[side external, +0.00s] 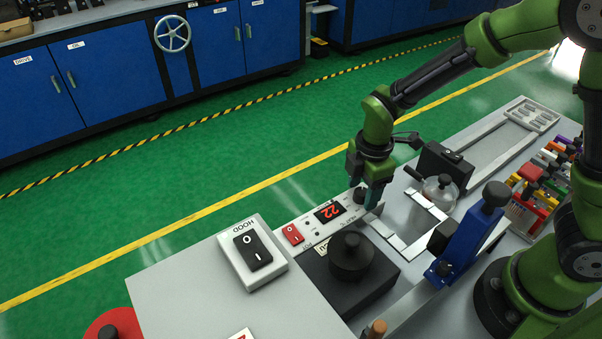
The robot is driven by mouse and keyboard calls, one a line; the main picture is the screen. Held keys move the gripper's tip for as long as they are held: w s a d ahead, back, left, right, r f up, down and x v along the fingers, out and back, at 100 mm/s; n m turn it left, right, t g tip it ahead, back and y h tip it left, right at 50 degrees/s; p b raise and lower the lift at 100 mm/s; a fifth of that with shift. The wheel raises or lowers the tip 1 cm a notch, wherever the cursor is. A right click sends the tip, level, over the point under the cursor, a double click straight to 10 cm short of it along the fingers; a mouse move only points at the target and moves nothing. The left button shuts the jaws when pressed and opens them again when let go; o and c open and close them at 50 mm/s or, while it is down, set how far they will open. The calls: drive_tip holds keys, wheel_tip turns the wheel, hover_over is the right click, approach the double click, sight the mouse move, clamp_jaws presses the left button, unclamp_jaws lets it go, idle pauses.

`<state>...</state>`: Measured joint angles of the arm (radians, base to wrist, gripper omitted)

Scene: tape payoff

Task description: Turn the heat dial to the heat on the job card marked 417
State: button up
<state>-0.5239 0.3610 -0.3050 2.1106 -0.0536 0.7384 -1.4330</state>
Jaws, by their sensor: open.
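My gripper (371,196) points down at the right end of a white control panel (275,228). A small black knob (359,195), which looks like the heat dial, stands there right at the fingers. I cannot tell whether the fingers touch it or stand around it. Beside it a red lit display (328,212) seems to read 22. The panel also has a red rocker switch (292,234) and small lettering. No job card marked 417 can be read; a white card (240,336) with a red mark is cut off at the bottom edge.
A black block with a large round black knob (350,253) stands in front of the panel. A white HOOD switch box (252,252) is to its left. A blue clamp stand (466,236), a clear domed jar (440,189) and coloured items (534,186) are to the right.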

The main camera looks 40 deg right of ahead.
drive_tip(key=c, duration=1)
drive_tip(key=shift+c, duration=0.2)
